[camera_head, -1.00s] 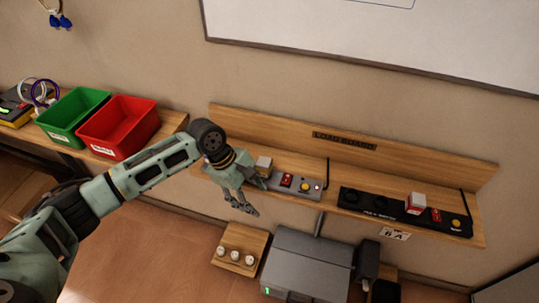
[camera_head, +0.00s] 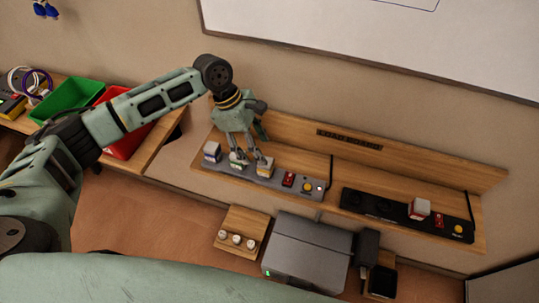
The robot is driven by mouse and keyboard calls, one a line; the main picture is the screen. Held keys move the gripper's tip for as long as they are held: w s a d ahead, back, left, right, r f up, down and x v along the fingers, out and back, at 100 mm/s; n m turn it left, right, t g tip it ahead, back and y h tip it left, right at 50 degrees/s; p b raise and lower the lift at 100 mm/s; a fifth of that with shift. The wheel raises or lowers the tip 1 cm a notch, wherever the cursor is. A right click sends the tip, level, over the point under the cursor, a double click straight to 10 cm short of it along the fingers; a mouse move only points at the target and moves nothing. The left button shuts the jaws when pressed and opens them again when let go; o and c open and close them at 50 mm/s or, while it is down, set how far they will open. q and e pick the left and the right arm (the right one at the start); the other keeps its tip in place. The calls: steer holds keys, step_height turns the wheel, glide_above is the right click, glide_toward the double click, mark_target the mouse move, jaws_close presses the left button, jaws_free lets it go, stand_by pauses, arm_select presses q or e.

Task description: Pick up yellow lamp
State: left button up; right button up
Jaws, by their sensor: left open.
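On the left grey panel of the wooden shelf stand three small pale-topped block lamps in a row. The right one of these (camera_head: 265,170) has a yellowish lower part and looks like the yellow lamp. Next to it is a greenish one (camera_head: 238,166), and at the left end a bluish one (camera_head: 212,153). My left gripper (camera_head: 251,158) points down over the row, its open fingers close to the greenish and yellowish lamps. The fingers partly cover both lamps. I cannot tell whether they touch. My right gripper is not in view.
A black panel (camera_head: 360,203) to the right bears a red-and-white block (camera_head: 419,209). The shelf's backboard (camera_head: 425,162) rises behind. Green (camera_head: 72,97) and red bins stand left.

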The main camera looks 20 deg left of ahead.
mark_target(266, 168)
arm_select(q)
steer(key=x, duration=0.2)
steer(key=p+x, duration=0.1)
steer(key=x, duration=0.1)
steer(key=s+p+x, duration=0.1)
steer(key=x, duration=0.2)
steer(key=shift+w+f, duration=0.1)
steer(key=shift+f, duration=0.2)
steer(key=shift+c, duration=0.3)
steer(key=shift+r, duration=0.1)
steer(key=c, duration=1.2)
steer(key=shift+r, duration=0.1)
